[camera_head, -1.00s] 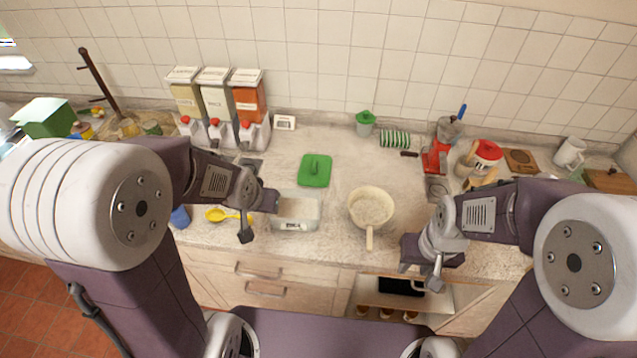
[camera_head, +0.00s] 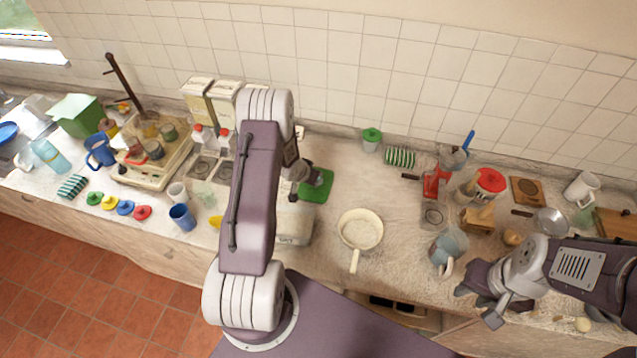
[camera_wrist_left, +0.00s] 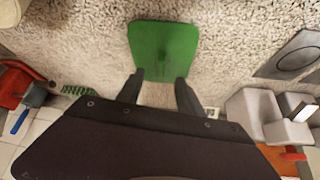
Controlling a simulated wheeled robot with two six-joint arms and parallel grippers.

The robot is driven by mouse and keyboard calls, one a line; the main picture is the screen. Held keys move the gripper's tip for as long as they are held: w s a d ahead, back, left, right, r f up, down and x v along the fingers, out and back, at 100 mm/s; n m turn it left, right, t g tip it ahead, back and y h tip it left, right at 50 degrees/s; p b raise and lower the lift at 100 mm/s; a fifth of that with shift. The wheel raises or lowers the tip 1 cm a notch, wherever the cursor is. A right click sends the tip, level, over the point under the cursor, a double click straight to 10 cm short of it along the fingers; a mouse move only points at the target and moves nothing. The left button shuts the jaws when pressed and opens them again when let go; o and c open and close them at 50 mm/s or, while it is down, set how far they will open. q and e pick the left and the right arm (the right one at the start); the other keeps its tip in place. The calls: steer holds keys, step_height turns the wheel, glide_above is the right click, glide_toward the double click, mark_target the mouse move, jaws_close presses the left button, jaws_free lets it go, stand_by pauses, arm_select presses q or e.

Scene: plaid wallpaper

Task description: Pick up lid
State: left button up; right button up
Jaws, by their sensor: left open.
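The green square lid (camera_head: 321,187) with a raised handle lies flat on the counter, partly hidden by my left arm. My left gripper (camera_head: 308,188) is over its left part in the head view. In the left wrist view the lid (camera_wrist_left: 160,45) is just beyond the two spread fingertips of my left gripper (camera_wrist_left: 161,85). That gripper is open and holds nothing; the handle is not between its fingers. My right gripper (camera_head: 478,305) is open and empty over the front edge of the counter at the right.
A pale container (camera_head: 296,228) stands in front of the lid, partly behind my left arm. A cream pan (camera_head: 360,230) is to its right. Dispensers (camera_head: 197,100) stand behind at the left. A green-lidded jar (camera_head: 371,139) is at the wall. Counter between lid and pan is bare.

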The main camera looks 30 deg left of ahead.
mark_target(306, 192)
arm_select(q)
steer(key=shift+w+f, duration=0.15)
steer(key=shift+w, duration=0.05)
steer(key=shift+w+f+p, duration=0.15)
steer(key=shift+f+p, duration=0.1)
steer(key=shift+p, duration=0.05)
steer(key=p+x, duration=0.1)
steer(key=x, duration=0.2)
steer(key=shift+a+f, duration=0.2)
steer(key=shift+w+d+f, duration=0.1)
steer(key=shift+f, duration=0.15)
steer(key=shift+w+d+f, duration=0.1)
steer(key=shift+w+f, duration=0.05)
steer(key=shift+w, duration=0.05)
steer(key=shift+s, duration=0.15)
steer(key=c, duration=0.9)
jaws_close()
